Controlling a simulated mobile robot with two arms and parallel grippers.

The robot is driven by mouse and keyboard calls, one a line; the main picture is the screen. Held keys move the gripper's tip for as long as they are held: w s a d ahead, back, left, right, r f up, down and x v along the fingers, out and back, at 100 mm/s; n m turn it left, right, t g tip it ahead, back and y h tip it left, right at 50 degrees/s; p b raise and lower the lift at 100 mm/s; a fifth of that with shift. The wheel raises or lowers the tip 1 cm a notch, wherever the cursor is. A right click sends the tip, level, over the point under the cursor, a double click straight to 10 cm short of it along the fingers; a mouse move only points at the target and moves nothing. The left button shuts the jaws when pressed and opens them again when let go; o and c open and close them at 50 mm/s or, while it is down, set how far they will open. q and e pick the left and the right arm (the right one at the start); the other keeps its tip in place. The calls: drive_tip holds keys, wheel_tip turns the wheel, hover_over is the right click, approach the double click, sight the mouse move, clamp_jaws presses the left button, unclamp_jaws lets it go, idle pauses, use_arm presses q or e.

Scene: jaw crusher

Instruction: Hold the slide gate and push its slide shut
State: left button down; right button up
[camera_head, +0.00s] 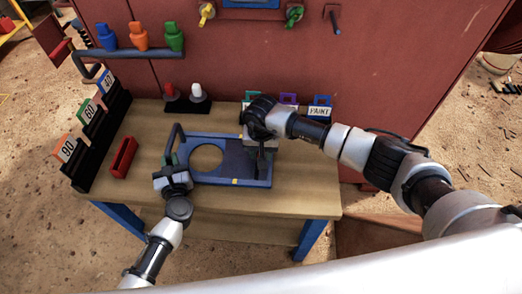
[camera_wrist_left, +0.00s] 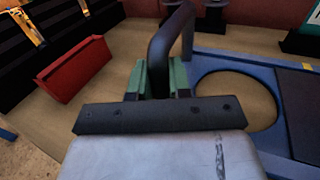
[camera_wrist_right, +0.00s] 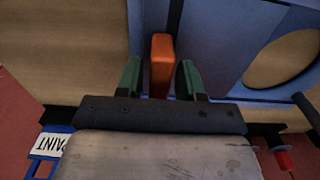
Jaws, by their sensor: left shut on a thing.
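The slide gate (camera_head: 228,183) lies on the table, a blue frame with a round hole. Its dark blue slide (camera_head: 240,163) sits right of the hole, which looks uncovered. My left gripper (camera_head: 169,166) is shut on the dark bar handle (camera_wrist_left: 170,38) at the frame's left end; its green fingertips press on both sides of the bar in the left wrist view. My right gripper (camera_wrist_right: 160,78) is open over the slide's side. An orange handle (camera_wrist_right: 161,62) stands between its fingers with gaps on both sides. That handle is hidden in the head view.
A red holder (camera_head: 124,157) lies left of the gate. Numbered black racks (camera_head: 98,135) line the table's left edge. Red and white items (camera_head: 197,93) stand on a black base behind. A PAINT bin (camera_head: 319,111) stands at the back right. The table's front right is clear.

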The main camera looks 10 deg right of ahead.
clamp_jaws()
use_arm(q)
drive_tip(key=shift+d, duration=0.15)
use_arm(e)
drive_tip(key=w+a, duration=0.1)
drive_tip(key=a, duration=0.7)
drive_tip(key=w+a, duration=0.1)
drive_tip(key=a, duration=0.3)
drive_tip(key=shift+w+a+r, duration=0.1)
drive_tip(key=shift+w, duration=0.2)
drive_tip(key=shift+o, duration=1.1)
unclamp_jaws()
drive_tip(key=shift+w+r, duration=0.1)
drive_tip(key=shift+r, duration=0.4)
wheel_tip(320, 180, up, 11)
